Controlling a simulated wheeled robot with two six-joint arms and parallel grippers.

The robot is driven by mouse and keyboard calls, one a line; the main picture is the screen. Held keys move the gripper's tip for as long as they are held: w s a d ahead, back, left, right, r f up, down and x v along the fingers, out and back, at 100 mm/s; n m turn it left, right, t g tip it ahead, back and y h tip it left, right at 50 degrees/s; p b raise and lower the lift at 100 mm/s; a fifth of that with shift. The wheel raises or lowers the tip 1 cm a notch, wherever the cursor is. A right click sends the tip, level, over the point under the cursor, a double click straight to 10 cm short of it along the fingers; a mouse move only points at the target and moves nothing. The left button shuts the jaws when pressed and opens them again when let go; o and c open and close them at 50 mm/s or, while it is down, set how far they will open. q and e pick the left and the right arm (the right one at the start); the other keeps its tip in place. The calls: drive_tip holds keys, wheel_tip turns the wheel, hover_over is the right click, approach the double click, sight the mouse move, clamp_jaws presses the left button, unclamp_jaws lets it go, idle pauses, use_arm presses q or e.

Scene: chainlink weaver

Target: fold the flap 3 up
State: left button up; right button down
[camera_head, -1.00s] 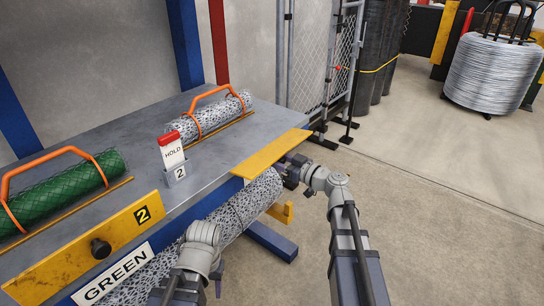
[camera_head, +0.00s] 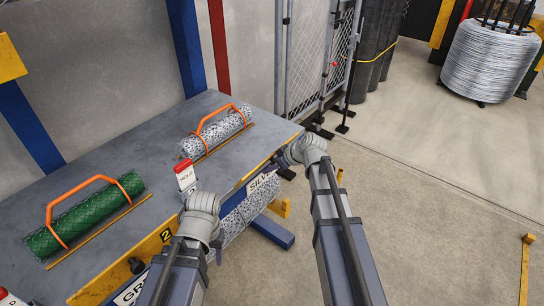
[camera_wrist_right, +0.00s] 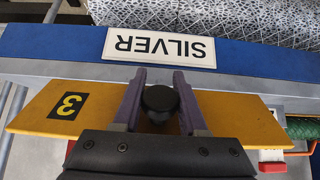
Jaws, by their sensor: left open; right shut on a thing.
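Flap 3 is a yellow panel marked "3" (camera_wrist_right: 225,112) with a black knob (camera_wrist_right: 160,103). My right gripper (camera_wrist_right: 159,86) is shut on the knob. In the head view flap 3 is a narrow yellow strip (camera_head: 258,170) along the table's front edge, standing steeply, partly behind my right wrist.
A green mesh roll (camera_head: 90,212) and a silver roll (camera_head: 215,135) with orange handles lie on the table. Another silver roll (camera_head: 240,215) is below the edge.

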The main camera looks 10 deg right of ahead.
drive_tip(key=g+p, duration=0.1)
drive_tip(key=r+h+p, duration=0.1)
drive_tip(key=g+h+p, duration=0.1)
drive_tip(key=shift+w+a+r+g+p, duration=0.15)
drive_tip(key=shift+w+a+g+p, duration=0.1)
drive_tip(key=shift+w+g+p, duration=0.1)
use_arm(q)
wheel_tip(320, 180, up, 7)
drive_tip(key=p, duration=0.1)
drive_tip(key=shift+f+p, duration=0.15)
drive_tip(key=shift+p, duration=0.15)
use_arm(e)
drive_tip(key=shift+w+a+r+g+h, duration=0.1)
drive_tip(key=shift+a+g+h, duration=0.05)
drive_tip(key=shift+g+h, duration=0.75)
drive_tip(key=shift+g, duration=0.25)
drive_tip(key=shift+c, duration=2.4)
unclamp_jaws()
drive_tip(key=shift+r, duration=0.1)
drive_tip(key=r+p, duration=0.5)
drive_tip(key=s+r+p, duration=0.1)
drive_tip(key=r+p, duration=0.1)
drive_tip(key=p, duration=0.1)
drive_tip(key=shift+d+r, duration=0.35)
drive_tip(key=shift+d, duration=0.05)
use_arm(q)
wheel_tip(320, 180, up, 8)
drive_tip(key=shift+f, duration=0.1)
use_arm(e)
drive_tip(key=shift+f, duration=0.1)
